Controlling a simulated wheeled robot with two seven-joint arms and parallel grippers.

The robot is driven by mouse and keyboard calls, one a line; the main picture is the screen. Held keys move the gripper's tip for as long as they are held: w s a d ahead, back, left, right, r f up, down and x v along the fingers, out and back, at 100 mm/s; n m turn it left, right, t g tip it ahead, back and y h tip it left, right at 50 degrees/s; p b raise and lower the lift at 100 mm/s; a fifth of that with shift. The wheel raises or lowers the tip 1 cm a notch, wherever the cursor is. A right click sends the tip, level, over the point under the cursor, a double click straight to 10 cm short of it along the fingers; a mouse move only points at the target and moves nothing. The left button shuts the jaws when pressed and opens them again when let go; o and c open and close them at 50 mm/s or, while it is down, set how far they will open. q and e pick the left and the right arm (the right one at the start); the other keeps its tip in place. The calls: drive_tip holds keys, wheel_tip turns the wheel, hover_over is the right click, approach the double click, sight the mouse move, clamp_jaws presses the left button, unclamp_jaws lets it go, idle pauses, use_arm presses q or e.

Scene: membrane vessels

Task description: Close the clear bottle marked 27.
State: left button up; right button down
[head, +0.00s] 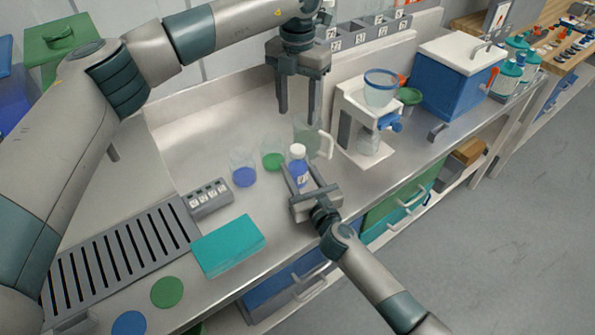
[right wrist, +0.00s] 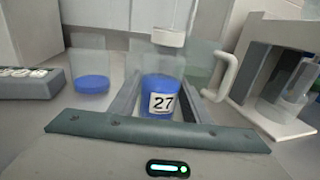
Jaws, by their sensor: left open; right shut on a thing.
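The clear bottle marked 27 (head: 299,174) stands upright with blue contents, its label facing my right wrist camera (right wrist: 161,98). A white cap (head: 297,151) is at its top, also seen in the right wrist view (right wrist: 168,38); I cannot tell whether it is tightened. My right gripper (head: 299,184) is shut on the bottle's body, one finger on each side. My left gripper (head: 299,117) is open and empty, pointing down above and behind the bottle, apart from the cap.
A blue-filled beaker (head: 243,172), a green-filled one (head: 273,158) and a clear handled jug (head: 325,144) stand close to the bottle. A white stand (head: 357,150) with a funnel is to the right.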

use_arm(q)
drive_tip(key=shift+r, duration=0.35)
use_arm(e)
drive_tip(key=c, duration=0.9)
unclamp_jaws()
drive_tip(key=b+v, duration=0.2)
drive_tip(key=v, duration=1.4)
drive_tip(key=shift+s+f, duration=0.1)
drive_tip(key=shift+s, duration=0.05)
use_arm(q)
drive_tip(key=shift+f, duration=1.25)
use_arm(e)
drive_tip(key=shift+s+d, duration=0.25)
drive_tip(key=shift+s, duration=0.3)
